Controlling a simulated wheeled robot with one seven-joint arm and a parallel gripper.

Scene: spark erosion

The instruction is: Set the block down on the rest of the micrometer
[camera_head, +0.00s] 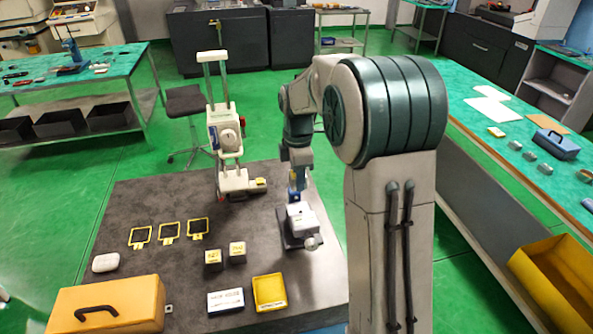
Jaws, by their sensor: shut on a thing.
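My gripper (294,197) points down above the micrometer (301,221), at the right part of the dark table. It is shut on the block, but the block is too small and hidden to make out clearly. The micrometer is a light grey body on a dark base, with a round knob at its front right. Its rest is hard to make out under my gripper, and I cannot tell whether the block touches it.

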